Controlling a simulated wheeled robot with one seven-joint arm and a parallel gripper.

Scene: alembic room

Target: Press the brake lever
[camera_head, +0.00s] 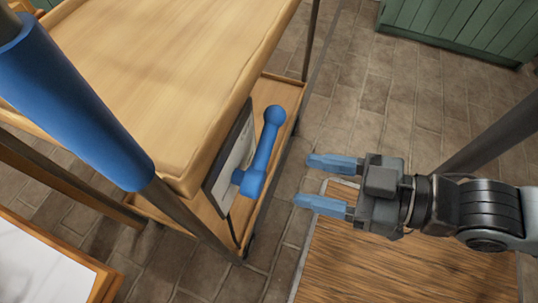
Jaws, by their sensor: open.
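The blue brake lever (262,155) has a round knob at its upper end and a thicker hub at its lower end. It is mounted on a framed panel (227,165) on the side of a wooden cart (160,70). My gripper (325,181) is to the right of the lever, with its two blue fingers pointing left. It is open and empty, and a gap of floor shows between the fingertips and the lever. Nothing hides the lever.
A thick blue handle (75,105) crosses the upper left, by the cart. A wooden surface (400,265) lies below my gripper. A wood-edged white panel (40,265) is at the lower left. A green cabinet (460,25) stands at the back right. Brick floor shows between them.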

